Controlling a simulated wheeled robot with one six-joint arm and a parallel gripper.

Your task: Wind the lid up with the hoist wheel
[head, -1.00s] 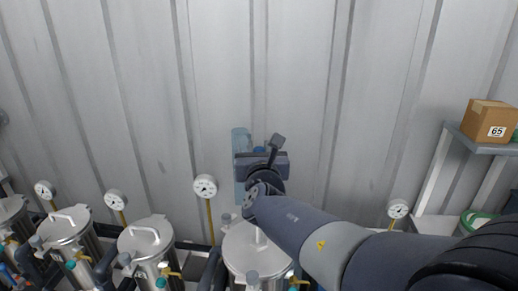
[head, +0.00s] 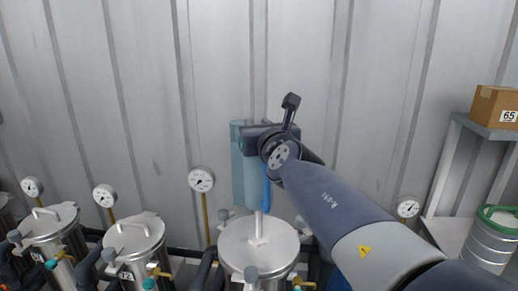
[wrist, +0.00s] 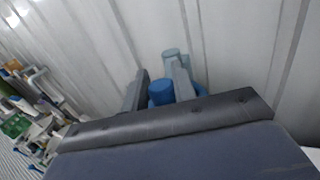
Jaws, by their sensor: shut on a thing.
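The pale blue hoist post (head: 240,170) stands against the wall behind my gripper (head: 259,137). Part of the blue hoist wheel (head: 267,187) shows below my gripper; my gripper and arm hide the rest. In the wrist view, a blue knob (wrist: 160,93) of the wheel sits between the fingers of my gripper (wrist: 158,82), which is shut on it. The round steel lid (head: 240,236) is on the vessel below the hoist. A pale rod rises from the lid's middle towards the hoist. I cannot tell whether there is a gap under the lid.
Several steel vessels with handled lids (head: 134,232) stand in a row to the left, with gauges (head: 201,180) behind. A shelf (head: 480,127) with a cardboard box (head: 496,106) and a steel drum (head: 488,245) are at the right. The wall above the hoist is bare.

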